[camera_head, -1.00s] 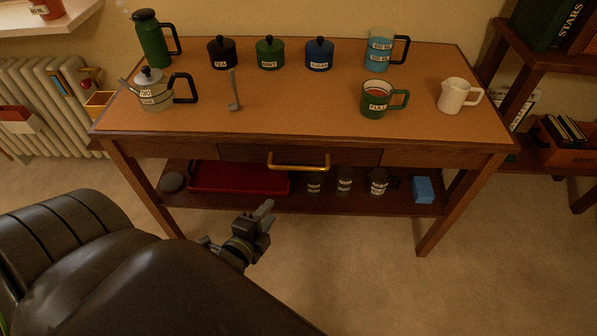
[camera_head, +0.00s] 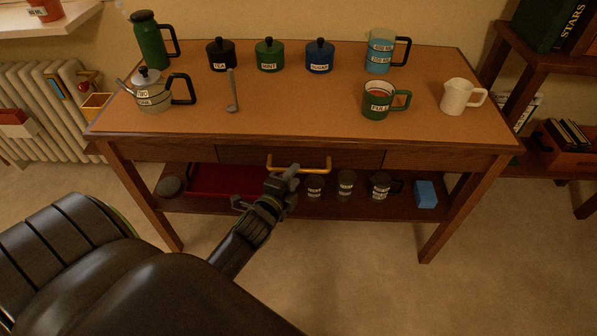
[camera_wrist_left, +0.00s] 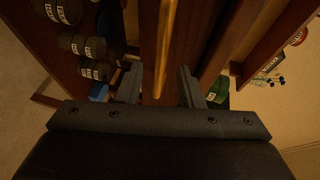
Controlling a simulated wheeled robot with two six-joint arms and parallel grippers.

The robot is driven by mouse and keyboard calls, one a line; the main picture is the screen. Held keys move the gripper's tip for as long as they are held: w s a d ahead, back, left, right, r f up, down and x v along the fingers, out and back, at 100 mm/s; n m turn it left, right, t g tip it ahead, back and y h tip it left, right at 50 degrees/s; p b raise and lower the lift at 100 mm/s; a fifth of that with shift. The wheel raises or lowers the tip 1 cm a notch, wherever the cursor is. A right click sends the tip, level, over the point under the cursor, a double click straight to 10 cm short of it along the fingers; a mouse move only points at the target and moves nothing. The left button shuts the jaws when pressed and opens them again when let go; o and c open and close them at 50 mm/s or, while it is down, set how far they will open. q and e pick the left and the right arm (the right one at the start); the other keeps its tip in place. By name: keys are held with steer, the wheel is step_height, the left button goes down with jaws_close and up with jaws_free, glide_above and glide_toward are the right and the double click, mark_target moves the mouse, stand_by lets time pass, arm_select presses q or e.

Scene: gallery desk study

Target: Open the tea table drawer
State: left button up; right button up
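The tea table (camera_head: 300,125) has a wooden drawer (camera_head: 240,154) in its front, and the drawer looks shut, flush with the apron. A brass bar handle (camera_head: 310,170) is fixed across the drawer front. My left gripper (camera_head: 283,181) is just below and in front of the left part of the handle. In the left wrist view the handle (camera_wrist_left: 166,40) lies in line with the gap between the two spread fingers of my left gripper (camera_wrist_left: 160,85). The fingers do not visibly pinch the bar. My right gripper is not in view.
On the tabletop stand a green flask (camera_head: 148,40), a teapot (camera_head: 152,92), several canisters, a ladle (camera_head: 232,92), a green mug (camera_head: 380,101), a blue measuring jug (camera_head: 379,52) and a cream jug (camera_head: 457,97). The lower shelf holds a red tray (camera_head: 215,183), jars and a blue block (camera_head: 425,194).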

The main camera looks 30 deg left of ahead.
mark_target(299, 171)
arm_select(q)
steer(key=shift+x, duration=1.95)
steer(key=shift+c, duration=0.3)
jaws_close()
